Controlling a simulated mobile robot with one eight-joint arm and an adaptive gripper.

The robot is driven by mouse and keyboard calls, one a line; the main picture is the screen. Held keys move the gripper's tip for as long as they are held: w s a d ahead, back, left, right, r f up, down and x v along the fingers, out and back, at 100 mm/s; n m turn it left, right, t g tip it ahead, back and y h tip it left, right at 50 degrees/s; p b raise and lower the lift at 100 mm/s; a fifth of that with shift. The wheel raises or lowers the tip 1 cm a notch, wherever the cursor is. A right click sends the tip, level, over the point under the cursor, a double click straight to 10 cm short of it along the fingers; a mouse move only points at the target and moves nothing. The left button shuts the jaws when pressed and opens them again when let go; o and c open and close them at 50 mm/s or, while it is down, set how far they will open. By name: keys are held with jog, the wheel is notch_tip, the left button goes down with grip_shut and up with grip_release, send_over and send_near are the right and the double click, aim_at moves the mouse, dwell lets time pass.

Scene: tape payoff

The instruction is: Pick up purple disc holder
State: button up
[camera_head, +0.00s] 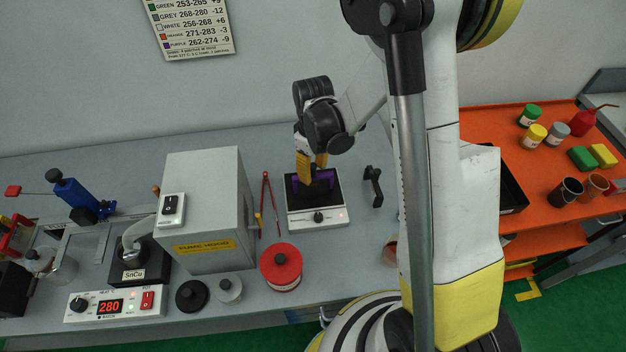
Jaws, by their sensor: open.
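The purple disc holder (297,184) sits on the black top of a small white stirrer-like device (318,217) with a knob, in the middle of the bench. My gripper (312,174) points down at it from above, with its yellow fingers open. The fingers cover the middle of the holder, so only its purple sides show clearly. I cannot tell whether the fingertips touch it or hang just above it.
A grey fume hood box (205,210) stands to the left, with red tongs (266,200) between it and the device. A red-lidded jar (281,266) stands in front, and a black handle (373,186) lies to the right. The bench behind is clear.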

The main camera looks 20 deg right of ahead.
jog(key=shift+f, duration=0.4)
grip_shut()
jog(key=shift+r, duration=0.15)
